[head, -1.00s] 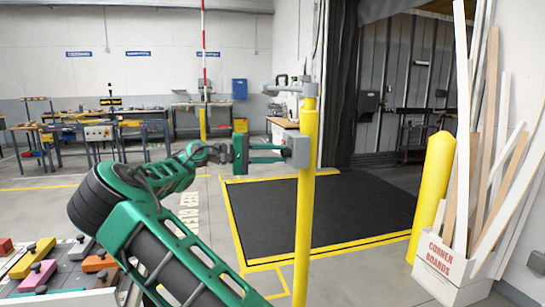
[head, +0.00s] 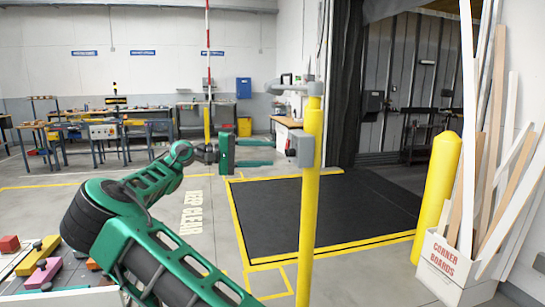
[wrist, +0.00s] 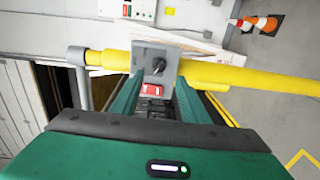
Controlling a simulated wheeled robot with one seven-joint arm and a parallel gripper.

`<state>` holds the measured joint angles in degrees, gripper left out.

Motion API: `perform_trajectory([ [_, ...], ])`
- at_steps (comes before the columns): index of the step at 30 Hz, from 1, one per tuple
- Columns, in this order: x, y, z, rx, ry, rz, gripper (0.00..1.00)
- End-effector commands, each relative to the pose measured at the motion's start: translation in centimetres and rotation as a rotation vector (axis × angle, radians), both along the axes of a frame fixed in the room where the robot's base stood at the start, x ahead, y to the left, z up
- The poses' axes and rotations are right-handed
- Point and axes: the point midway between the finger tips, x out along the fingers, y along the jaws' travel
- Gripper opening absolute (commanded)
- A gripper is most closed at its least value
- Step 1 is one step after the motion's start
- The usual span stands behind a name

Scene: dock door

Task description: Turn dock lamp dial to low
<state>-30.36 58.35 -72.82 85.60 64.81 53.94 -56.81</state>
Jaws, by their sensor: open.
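The lamp dial (wrist: 158,66) is a dark knob on the face of a small grey box, seen in the wrist view. Its pointer looks slanted, but I cannot read which setting it marks. The grey box (head: 301,148) is fixed to a yellow post (head: 310,210); it also shows in the wrist view (wrist: 140,56). A red part (wrist: 152,90) shows at the box's near edge. My gripper (head: 272,153) is open and empty, its green fingers pointing at the box with a small gap before it. In the wrist view, the fingers (wrist: 158,82) flank the box.
A grey lamp arm (head: 290,87) tops the post. A black mat (head: 350,205) with yellow edging lies behind. A yellow bollard (head: 438,190) and a white box of corner boards (head: 445,265) stand right. Benches (head: 85,130) line the back left.

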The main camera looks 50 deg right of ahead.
Motion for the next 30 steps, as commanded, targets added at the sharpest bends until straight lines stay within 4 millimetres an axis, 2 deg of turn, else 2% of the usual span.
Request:
perform_trajectory([
  [4,1.6,2.3,0.1,-0.004,0.000,0.003,0.41],
  [10,2.7,4.0,0.2,-0.001,0.002,0.000,0.41],
  [30,3.0,4.4,0.2,0.001,0.000,0.000,0.41],
])
